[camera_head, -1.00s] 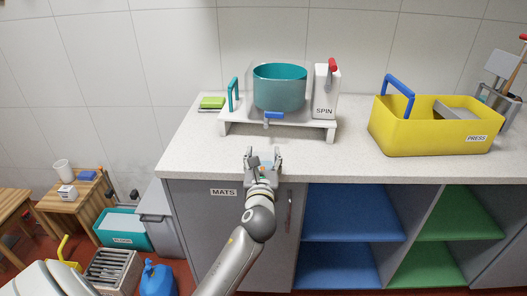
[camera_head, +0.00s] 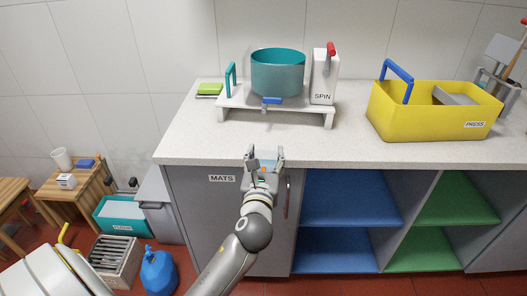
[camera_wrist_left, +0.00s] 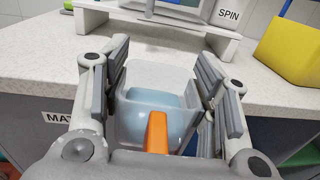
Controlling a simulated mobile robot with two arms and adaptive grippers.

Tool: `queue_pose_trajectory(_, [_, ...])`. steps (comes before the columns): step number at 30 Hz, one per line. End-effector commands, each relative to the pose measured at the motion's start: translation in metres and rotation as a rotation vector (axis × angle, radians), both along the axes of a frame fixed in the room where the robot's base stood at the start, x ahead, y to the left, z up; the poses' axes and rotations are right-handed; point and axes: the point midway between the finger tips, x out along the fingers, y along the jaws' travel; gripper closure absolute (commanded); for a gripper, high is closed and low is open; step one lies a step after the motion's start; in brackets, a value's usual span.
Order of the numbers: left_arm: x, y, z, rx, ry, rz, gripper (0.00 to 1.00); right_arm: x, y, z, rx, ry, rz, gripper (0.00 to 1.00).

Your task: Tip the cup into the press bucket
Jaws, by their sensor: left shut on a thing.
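My left gripper (camera_head: 264,154) is at the front edge of the counter, over the grey cabinet front in the head view. It is shut on the cup (camera_wrist_left: 138,122), which sits between its fingers (camera_wrist_left: 163,88) in the left wrist view. The cup looks pale and see-through, with light blue inside and an orange strip on the near side. It appears upright. The yellow press bucket (camera_head: 425,122), labelled PRESS with a blue handle, stands on the counter to the right, well apart from the cup. My right gripper is not in view.
A white stand (camera_head: 290,108) holds a teal tub (camera_head: 278,75) beside a white SPIN box (camera_head: 322,82) at the back. A green sponge-like block (camera_head: 209,88) lies left of it. The counter (camera_head: 340,150) is clear in front of the stand and bucket.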

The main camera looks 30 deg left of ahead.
Motion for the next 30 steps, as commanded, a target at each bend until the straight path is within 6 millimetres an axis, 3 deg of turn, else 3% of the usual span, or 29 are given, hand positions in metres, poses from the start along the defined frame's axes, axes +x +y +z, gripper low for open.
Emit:
queue_pose_trajectory(12, [-0.052, -0.083, -0.007, 0.017, 0.004, -0.299, 0.70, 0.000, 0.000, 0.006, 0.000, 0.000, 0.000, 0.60])
queue_pose_trajectory(18, [-0.076, -0.116, -0.007, -0.001, 0.006, -0.414, 0.70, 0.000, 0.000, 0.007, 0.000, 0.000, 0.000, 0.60])
queue_pose_trajectory(24, [-0.089, -0.131, -0.007, -0.014, 0.006, -0.469, 0.70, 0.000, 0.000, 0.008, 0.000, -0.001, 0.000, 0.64])
queue_pose_trajectory(30, [-0.091, -0.133, -0.006, -0.016, 0.004, -0.476, 0.70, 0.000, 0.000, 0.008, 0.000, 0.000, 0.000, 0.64])
